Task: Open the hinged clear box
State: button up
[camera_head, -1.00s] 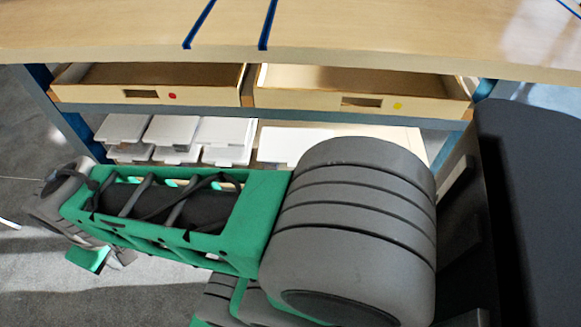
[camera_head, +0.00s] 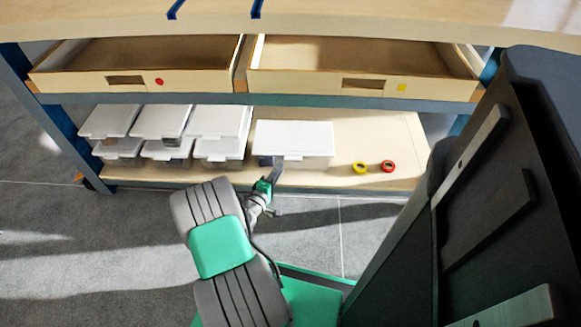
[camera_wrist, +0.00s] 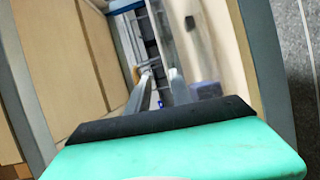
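The box (camera_head: 293,138) stands on the lower shelf under the table, right of the stacked boxes. It has a flat white lid, which looks closed, and a clear body. Something blue or purple shows at its lower left front. My gripper (camera_head: 276,182) is low in front of the box, near its front wall; I cannot tell whether it touches. In the wrist view, the two grey fingers (camera_wrist: 160,82) stand apart with a gap and nothing clearly between them. A clear wall (camera_wrist: 185,48) with a dark spot and a blue thing (camera_wrist: 207,91) show just right of the fingers.
Several white-lidded boxes (camera_head: 160,122) are stacked at the left of the shelf. A yellow roll (camera_head: 360,168) and a red roll (camera_head: 387,166) lie at the right. Two open wooden drawers (camera_head: 115,82) (camera_head: 320,80) hang above. The floor in front is clear.

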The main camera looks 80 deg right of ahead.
jog(key=s+d+f+n+b, duration=0.1)
jog(key=s+d+b, duration=0.2)
jog(key=d, duration=0.3)
jog(key=shift+d+f+b, duration=0.15)
jog(key=shift+d+b, duration=0.15)
jog(key=shift+b, duration=0.3)
jog(key=shift+c, duration=0.6)
grip_shut()
dwell(0.5)
